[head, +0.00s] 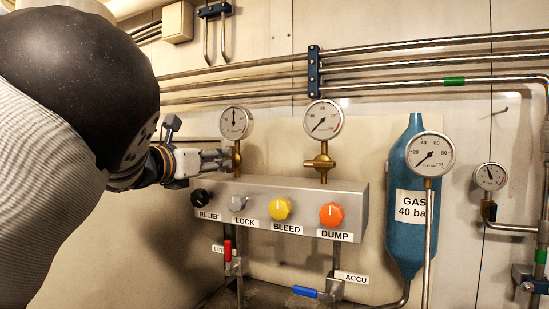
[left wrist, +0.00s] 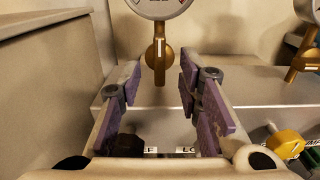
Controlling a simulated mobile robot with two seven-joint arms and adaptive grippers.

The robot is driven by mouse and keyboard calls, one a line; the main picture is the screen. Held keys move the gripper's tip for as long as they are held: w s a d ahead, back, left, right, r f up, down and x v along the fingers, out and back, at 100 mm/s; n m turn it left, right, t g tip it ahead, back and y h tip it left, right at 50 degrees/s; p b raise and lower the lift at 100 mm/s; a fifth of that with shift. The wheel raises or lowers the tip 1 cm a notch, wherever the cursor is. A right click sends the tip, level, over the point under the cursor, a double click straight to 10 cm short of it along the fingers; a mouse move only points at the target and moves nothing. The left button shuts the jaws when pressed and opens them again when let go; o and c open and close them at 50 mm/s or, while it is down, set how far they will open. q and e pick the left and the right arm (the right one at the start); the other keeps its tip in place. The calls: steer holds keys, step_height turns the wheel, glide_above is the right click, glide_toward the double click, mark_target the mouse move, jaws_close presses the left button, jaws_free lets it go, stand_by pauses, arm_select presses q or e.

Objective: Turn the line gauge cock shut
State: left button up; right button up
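The line gauge cock (head: 237,158) is a brass fitting under the left round gauge (head: 236,123). In the left wrist view the cock (left wrist: 159,52) shows a round body and an upright brass lever with a pale stripe. My left gripper (head: 222,160) comes in from the left at the cock's height. In the wrist view its two purple-padded fingers (left wrist: 160,82) are apart and empty, with the cock seen between and beyond their tips. I see no clear contact. The fingers partly hide the cock in the head view. My right gripper is not in view.
Below is a grey manifold box (head: 281,192) with black, grey, yellow (head: 279,208) and orange (head: 332,215) knobs. A second brass cock (head: 319,163) with a crosswise lever sits to the right. A blue gas cylinder (head: 408,240) and pipes stand further right.

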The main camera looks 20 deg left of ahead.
mark_target(226, 158)
arm_select(q)
steer(key=w, duration=0.4)
steer(key=shift+w+d, duration=0.3)
steer(key=shift+w, duration=0.1)
jaws_close()
steer(key=shift+n, duration=0.4)
steer(key=n, duration=0.3)
steer(key=shift+a+f+n, duration=0.1)
steer(key=shift+a+n, duration=0.05)
steer(key=shift+n, duration=0.25)
steer(key=n, duration=0.4)
steer(key=shift+a+n, duration=0.15)
steer(key=shift+n, duration=0.15)
steer(key=n, duration=0.4)
steer(key=shift+a+f, duration=0.1)
steer(key=shift+f, duration=0.1)
steer(key=n, duration=0.4)
steer(key=shift+f, duration=0.15)
steer(key=shift+n, duration=0.5)
